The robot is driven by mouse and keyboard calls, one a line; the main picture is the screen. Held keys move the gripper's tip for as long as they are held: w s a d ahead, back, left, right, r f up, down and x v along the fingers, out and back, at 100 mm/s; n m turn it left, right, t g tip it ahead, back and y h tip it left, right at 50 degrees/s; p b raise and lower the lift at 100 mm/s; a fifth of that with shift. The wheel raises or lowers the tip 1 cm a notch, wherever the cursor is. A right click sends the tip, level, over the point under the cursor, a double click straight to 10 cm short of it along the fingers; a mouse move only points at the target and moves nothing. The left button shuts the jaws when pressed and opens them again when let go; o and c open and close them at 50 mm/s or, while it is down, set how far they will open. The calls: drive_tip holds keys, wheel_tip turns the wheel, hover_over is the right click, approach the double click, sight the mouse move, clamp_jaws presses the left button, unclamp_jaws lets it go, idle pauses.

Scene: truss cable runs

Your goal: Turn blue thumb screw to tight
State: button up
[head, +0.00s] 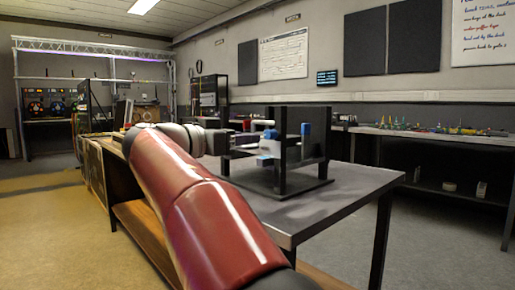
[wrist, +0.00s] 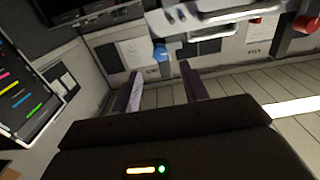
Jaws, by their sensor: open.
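The blue thumb screw (wrist: 160,50) shows in the wrist view just beyond the fingertips, below a pale metal bar (wrist: 215,20). My gripper (wrist: 161,68) is open, with one dark finger on each side of the line toward the screw. Nothing is between the fingers, and the screw looks clear of both. In the head view, my gripper reaches toward a dark frame (head: 283,150) on a grey table. Two blue parts show there, a lower one (head: 267,148) and an upper one (head: 306,128). I cannot tell which is the thumb screw.
The dark frame's posts and base plate stand on the grey table (head: 335,195). A red knob (wrist: 305,23) on a dark part is at the right in the wrist view. A back bench (head: 430,132) holds small coloured items. Floor is open at left.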

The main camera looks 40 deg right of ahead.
sight(267, 134)
drive_tip(key=d, duration=0.7)
drive_tip(key=shift+w+d+r, duration=0.1)
drive_tip(key=shift+w+d, duration=0.25)
clamp_jaws()
